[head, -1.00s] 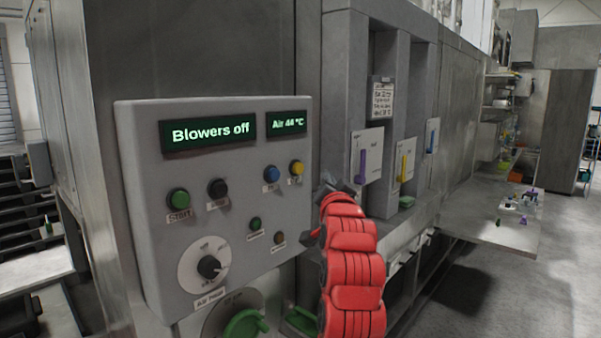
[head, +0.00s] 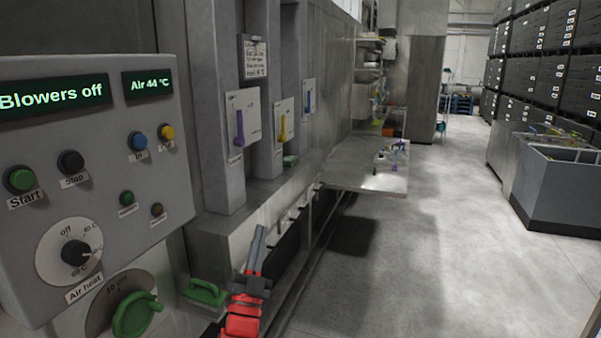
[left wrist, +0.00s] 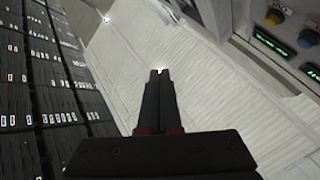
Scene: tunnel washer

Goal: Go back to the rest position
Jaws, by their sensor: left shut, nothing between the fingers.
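My left gripper (head: 258,249) is low in the head view, in front of the washer's side and to the right of the control panel (head: 95,190). Its dark fingers are together, with nothing between them, and point up in the picture. In the left wrist view the closed fingers (left wrist: 158,74) stand over a blurred pale background, touching nothing. The panel's displays read "Blowers off" and "Air 44 °C". My right gripper does not show in any view.
Purple (head: 239,128) and yellow (head: 283,127) levers are on the washer. A green handle (head: 204,292) is left of my gripper. A table (head: 350,178) juts out farther back. A grey bin (head: 560,190) and stacked dark crates (head: 535,60) stand right. The floor between is open.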

